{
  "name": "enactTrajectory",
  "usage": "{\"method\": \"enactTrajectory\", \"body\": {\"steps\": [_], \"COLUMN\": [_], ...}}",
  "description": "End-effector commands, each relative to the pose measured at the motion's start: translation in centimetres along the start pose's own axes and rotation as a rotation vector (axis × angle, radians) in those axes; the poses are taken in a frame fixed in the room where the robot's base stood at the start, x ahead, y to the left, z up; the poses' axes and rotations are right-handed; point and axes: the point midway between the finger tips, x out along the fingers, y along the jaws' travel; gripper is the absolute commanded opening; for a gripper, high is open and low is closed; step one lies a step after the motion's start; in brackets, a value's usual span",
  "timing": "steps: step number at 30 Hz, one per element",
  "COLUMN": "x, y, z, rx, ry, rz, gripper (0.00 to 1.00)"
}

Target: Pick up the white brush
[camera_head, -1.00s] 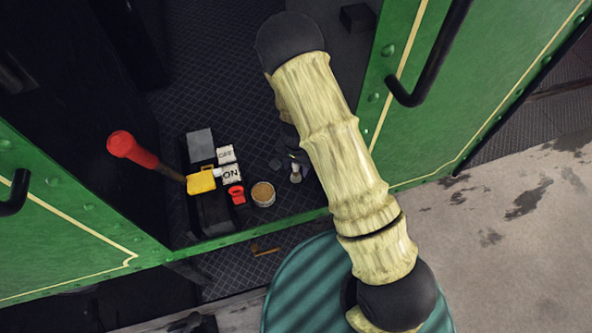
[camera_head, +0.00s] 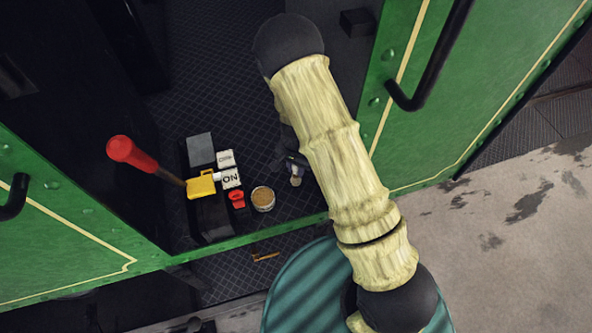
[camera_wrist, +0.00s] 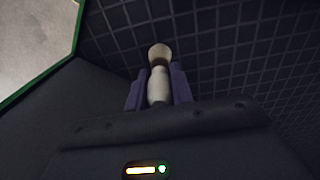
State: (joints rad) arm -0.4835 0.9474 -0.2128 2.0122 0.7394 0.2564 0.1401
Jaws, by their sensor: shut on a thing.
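The white brush (camera_wrist: 158,86) is between the two fingers of my gripper (camera_wrist: 159,88) in the wrist view. Its pale handle is clamped by the fingers, and a rounded cream end sticks out beyond them. In the head view the brush (camera_head: 296,180) shows as a small pale shape left of my arm, low over the dark tread-plate floor. My gripper (camera_head: 296,163) is partly hidden behind my arm there. I cannot tell whether the brush touches the floor.
A round tin (camera_head: 263,199), a red item (camera_head: 237,198) and white ON sign (camera_head: 231,178) stand to the left. A red-handled lever (camera_head: 133,153) rises farther left. Green side panels (camera_head: 470,80) flank the opening. A small brown item (camera_head: 265,256) lies on the step.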

Motion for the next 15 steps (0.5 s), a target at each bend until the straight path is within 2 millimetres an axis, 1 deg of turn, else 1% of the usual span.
{"method": "enactTrajectory", "body": {"steps": [5,12,15], "x": [-2.5,-6.7,-8.1], "y": [-0.1,-0.1,-0.1], "z": [0.0,0.1,0.0], "rx": [-0.003,-0.002,-0.001], "ry": [0.003,0.002,0.001], "rz": [-0.003,-0.003,-0.002], "gripper": [0.00,0.00,0.00]}}
